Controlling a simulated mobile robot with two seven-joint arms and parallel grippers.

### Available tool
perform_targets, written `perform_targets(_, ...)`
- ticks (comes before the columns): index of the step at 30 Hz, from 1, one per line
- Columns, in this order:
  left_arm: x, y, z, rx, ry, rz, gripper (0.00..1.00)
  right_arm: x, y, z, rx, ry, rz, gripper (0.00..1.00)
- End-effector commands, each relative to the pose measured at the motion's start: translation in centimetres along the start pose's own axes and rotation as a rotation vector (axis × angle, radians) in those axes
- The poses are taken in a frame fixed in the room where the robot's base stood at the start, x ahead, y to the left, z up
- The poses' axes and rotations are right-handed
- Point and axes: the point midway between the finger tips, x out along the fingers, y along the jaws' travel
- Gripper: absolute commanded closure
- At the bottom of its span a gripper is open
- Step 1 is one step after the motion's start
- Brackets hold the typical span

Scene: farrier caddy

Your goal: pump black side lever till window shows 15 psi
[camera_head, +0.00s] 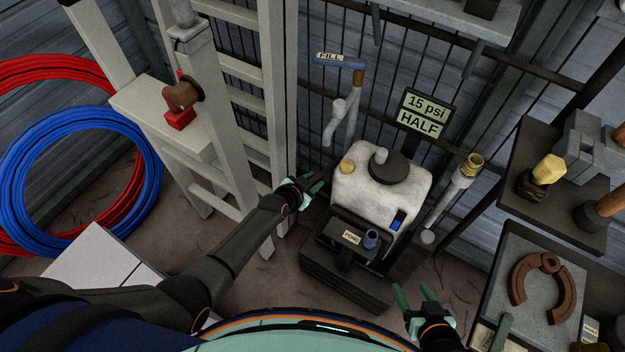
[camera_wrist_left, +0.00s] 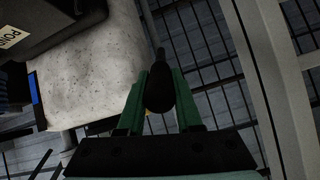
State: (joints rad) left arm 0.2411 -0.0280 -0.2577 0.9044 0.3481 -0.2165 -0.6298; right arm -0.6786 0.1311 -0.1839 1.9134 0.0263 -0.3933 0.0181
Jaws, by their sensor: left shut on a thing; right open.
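A white tank (camera_head: 355,205) with a dark round lid (camera_head: 390,168) stands on a black base on the floor. My left gripper (camera_head: 322,181) is at the tank's left side. In the left wrist view its green fingers (camera_wrist_left: 160,95) are shut on the black lever (camera_wrist_left: 160,82), whose rounded end lies between them. A sign (camera_head: 424,115) behind the tank reads "15 psi HALF". A small blue panel (camera_head: 397,221) is on the tank's right front; I cannot read it. My right gripper (camera_head: 414,292) is open and empty, right of the base.
A pale ladder-like frame (camera_head: 228,120) stands close left of my left arm. Red and blue hose coils (camera_head: 148,185) hang at the left. A hose with a brass end (camera_head: 473,164) stands right of the tank. Shelves at the right hold a grey box (camera_head: 575,148) and a brown horseshoe-shaped piece (camera_head: 560,300).

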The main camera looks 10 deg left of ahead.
Motion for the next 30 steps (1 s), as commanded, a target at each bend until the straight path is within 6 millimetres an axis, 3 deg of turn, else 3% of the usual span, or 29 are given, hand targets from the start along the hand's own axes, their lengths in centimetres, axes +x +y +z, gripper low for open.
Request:
perform_targets(1, 0.0, -0.2, -0.6, 0.000, 0.010, -0.003, 1.00, 0.0, 0.0, -0.1, 0.000, 0.000, 0.000, 0.36)
perform_targets(2, 0.0, -0.2, -0.6, 0.000, 0.010, -0.003, 0.65, 0.0, 0.0, -0.1, 0.000, 0.000, -0.001, 0.36)
perform_targets(9, 0.0, -0.1, -0.4, 0.000, 0.007, -0.002, 0.38, 0.0, -0.1, -0.1, 0.000, 0.000, -0.001, 0.36)
perform_targets(20, -0.4, -0.1, -0.3, -0.001, 0.004, -0.002, 0.36, -0.2, -0.1, -0.3, 0.000, 0.000, -0.001, 0.36)
perform_targets(30, -5.5, -0.1, -0.5, -0.001, 0.005, -0.002, 0.36, -2.0, -0.2, -2.3, 0.000, 0.001, -0.001, 0.36)
